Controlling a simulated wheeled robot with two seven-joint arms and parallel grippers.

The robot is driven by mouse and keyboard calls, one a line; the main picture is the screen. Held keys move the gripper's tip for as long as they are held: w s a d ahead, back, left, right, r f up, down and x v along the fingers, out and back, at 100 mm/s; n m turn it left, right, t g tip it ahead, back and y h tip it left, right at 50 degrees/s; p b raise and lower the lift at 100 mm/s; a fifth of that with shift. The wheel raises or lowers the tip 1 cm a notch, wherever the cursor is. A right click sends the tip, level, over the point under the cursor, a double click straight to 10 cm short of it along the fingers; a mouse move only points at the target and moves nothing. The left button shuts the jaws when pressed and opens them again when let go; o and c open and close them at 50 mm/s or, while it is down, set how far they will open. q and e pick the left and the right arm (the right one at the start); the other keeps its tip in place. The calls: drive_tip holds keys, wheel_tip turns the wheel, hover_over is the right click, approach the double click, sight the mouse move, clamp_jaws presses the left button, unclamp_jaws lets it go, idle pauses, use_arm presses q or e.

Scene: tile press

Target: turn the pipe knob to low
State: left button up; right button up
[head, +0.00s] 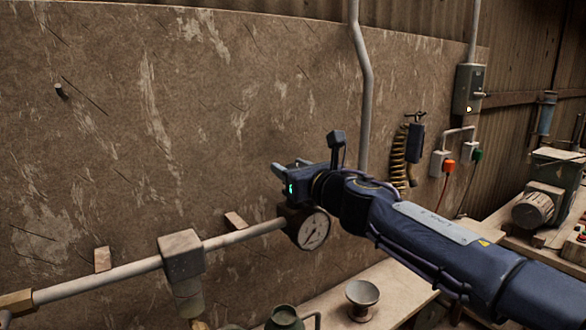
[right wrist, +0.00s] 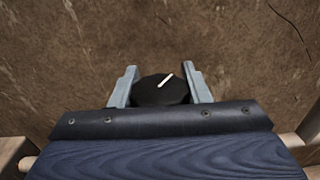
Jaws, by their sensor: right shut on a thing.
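The pipe knob (right wrist: 160,90) is a dark round knob with a white pointer line on its top. In the right wrist view the line slants up and to the right. My right gripper (right wrist: 162,84) has one finger on each side of the knob and is shut on it. In the head view my right gripper (head: 284,172) is at the wall, just above a round white-faced gauge (head: 314,230) at the end of the pipe (head: 110,276). The knob is hidden there behind the gripper. Any low mark is not visible. My left gripper is not in view.
A square fitting (head: 181,255) sits on the pipe to the left. A bench below holds a metal cup (head: 362,293) and a green can (head: 285,318). A grey switch box (head: 468,90) and a coiled hose (head: 399,155) hang on the wall to the right.

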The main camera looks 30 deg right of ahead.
drive_tip(key=shift+n+y, duration=0.3)
drive_tip(key=shift+y, duration=0.2)
drive_tip(key=n+y, duration=0.1)
drive_tip(key=n+g+y, duration=0.1)
drive_tip(key=y, duration=0.1)
drive_tip(key=n+y, duration=0.1)
drive_tip(key=y, duration=0.1)
drive_tip(key=shift+a, duration=0.25)
drive_tip(key=shift+s+a+n+g+y, duration=0.1)
drive_tip(key=shift+a+n+g+y, duration=0.05)
drive_tip(key=shift+n+g+y, duration=0.65)
drive_tip(key=shift+s+a+n+g+y, duration=0.15)
drive_tip(key=shift+n+g+y, duration=0.35)
drive_tip(key=shift+n+y, duration=0.6)
drive_tip(key=shift+y, duration=0.5)
drive_tip(key=o, duration=1)
